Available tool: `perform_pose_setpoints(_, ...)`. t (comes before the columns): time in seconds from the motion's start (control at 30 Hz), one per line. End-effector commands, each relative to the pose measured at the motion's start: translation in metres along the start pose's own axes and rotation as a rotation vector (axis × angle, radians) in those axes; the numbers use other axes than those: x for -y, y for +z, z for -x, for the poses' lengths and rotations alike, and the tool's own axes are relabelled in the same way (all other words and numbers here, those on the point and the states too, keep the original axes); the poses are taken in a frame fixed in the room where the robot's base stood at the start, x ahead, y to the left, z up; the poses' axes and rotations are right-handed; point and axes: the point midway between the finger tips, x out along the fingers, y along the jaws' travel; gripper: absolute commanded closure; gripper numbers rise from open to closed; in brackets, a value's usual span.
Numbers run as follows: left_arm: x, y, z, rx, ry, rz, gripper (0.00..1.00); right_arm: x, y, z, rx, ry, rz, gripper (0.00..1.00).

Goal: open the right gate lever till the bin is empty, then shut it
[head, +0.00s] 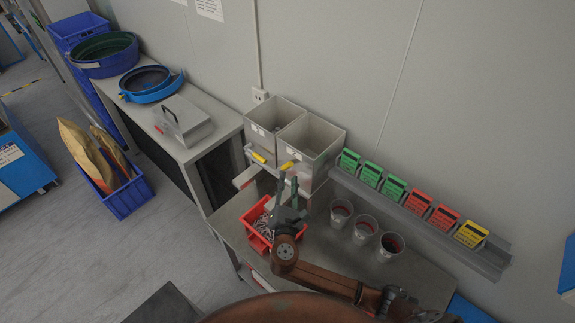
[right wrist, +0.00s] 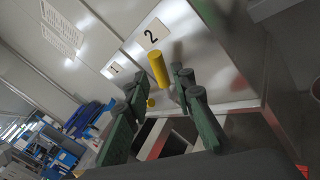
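Two grey bins stand side by side at the wall in the head view, a left bin (head: 262,130) and a right bin (head: 318,146). Their contents cannot be made out. The right yellow gate lever (head: 287,165) is on the right bin's front; it shows in the right wrist view (right wrist: 158,67) below the label "2". My right gripper (head: 287,184) is open at that lever. In the right wrist view its green fingers lie on either side of the lever, with no clear contact. The left yellow lever (head: 258,157) stands apart. My left gripper is not in view.
A red tray (head: 252,240) with small metallic parts sits under the bins, partly behind my right gripper. Several grey cups, including one (head: 364,229), stand to the right. Coloured cards line a wall shelf (head: 430,226). The bench (head: 420,268) is bare near its right end.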

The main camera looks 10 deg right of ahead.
Motion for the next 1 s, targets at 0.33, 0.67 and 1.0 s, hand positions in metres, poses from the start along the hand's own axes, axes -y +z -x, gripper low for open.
perform_pose_setpoints(0.33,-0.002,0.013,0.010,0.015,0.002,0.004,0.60,-0.001,-0.003,-0.054,-0.003,-0.004,0.004,0.77)
perform_pose_setpoints(0.67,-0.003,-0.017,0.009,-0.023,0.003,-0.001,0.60,0.000,-0.004,-0.059,-0.005,-0.005,0.002,0.77)
perform_pose_setpoints(1.0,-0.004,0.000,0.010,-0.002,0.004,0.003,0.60,0.000,-0.003,-0.058,-0.004,-0.004,0.002,1.00)
